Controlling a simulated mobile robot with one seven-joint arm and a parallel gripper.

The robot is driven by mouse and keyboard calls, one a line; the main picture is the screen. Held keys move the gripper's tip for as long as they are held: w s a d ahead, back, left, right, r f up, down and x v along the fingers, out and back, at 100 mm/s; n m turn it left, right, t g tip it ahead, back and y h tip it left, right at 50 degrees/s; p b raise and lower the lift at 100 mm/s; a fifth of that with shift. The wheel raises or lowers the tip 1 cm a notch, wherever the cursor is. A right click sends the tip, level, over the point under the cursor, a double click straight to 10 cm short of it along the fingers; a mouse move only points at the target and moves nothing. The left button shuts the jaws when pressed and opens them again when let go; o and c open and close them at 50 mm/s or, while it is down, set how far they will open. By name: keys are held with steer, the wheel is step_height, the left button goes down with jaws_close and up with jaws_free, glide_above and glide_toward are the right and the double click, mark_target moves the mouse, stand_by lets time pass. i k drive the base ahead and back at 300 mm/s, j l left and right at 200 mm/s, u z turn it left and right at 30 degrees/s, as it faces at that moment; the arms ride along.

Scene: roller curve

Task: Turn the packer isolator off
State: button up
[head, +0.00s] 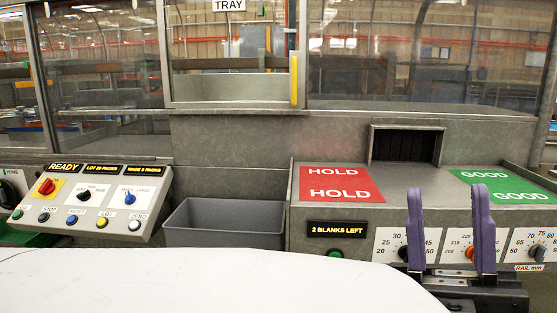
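No label reading "packer isolator" can be made out. A red rotary knob (46,187) sits on a yellow plate at the left of the sloped control panel (105,205).
The panel also has a black selector (84,195), a blue selector (129,198) and a row of push buttons. A grey bin (226,222) stands right of it. Red HOLD (340,183) and green GOOD (503,187) areas flank a dark slot (404,147). A glazed guard (235,50) rises behind.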

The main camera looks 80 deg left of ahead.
mark_target(47, 187)
steer(key=u, duration=3.9)
steer(key=i+j+u, duration=0.1)
steer(key=i+u, duration=0.15)
steer(key=i+j+u, duration=0.1)
steer(key=i+u, duration=0.2)
steer(key=i, duration=0.85)
